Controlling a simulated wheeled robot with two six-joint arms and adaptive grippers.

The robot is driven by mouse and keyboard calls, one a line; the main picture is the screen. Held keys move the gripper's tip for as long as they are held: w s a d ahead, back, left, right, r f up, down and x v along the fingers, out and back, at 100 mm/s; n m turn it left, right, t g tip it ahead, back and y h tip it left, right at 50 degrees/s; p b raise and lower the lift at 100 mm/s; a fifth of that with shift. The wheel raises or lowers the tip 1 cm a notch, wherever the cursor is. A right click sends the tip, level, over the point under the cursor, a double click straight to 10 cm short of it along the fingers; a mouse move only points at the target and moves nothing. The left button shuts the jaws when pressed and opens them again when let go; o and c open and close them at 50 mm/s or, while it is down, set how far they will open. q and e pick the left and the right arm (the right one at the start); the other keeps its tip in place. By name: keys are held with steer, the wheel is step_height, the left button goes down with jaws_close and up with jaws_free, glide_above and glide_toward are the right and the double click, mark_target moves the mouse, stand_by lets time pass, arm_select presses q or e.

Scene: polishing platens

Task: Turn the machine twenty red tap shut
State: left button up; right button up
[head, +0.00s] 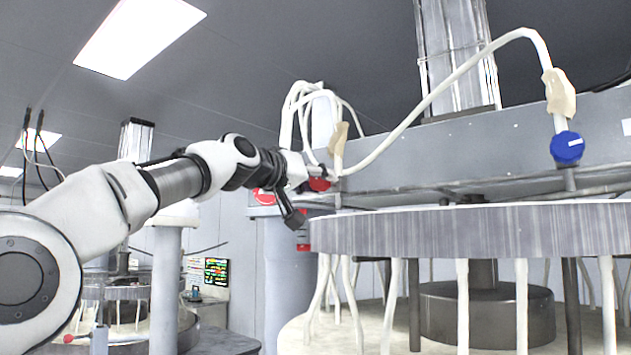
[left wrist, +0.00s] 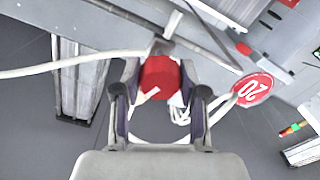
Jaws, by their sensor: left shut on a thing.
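The red tap (head: 320,184) hangs below the beam at the end of a white hose, in the middle of the head view. In the left wrist view the red tap (left wrist: 160,76) sits between the two fingers, with a white mark on its near face. My left gripper (head: 307,177) reaches it from the left and is shut on it; the gripper (left wrist: 160,90) hides part of its sides. A round red sign with the number 20 (left wrist: 253,90) is beside the tap, and the sign (head: 265,197) is partly covered in the head view. My right gripper is out of view.
A blue tap (head: 567,147) hangs further right on the same beam (head: 450,145). A large round platen (head: 480,231) lies below, with white legs under it. White hoses (head: 440,90) loop above the beam. Another machine (head: 120,293) stands at the back left.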

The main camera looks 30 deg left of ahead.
arm_select(q)
steer(key=shift+n, duration=2.2)
steer(key=o, duration=0.9)
steer(key=shift+w, duration=0.1)
steer(key=shift+c, duration=0.2)
steer(key=shift+o, duration=1.4)
steer(key=shift+w+d, duration=0.1)
steer(key=shift+d, duration=0.05)
steer(key=shift+w+d+f, duration=0.1)
steer(key=shift+w, duration=0.15)
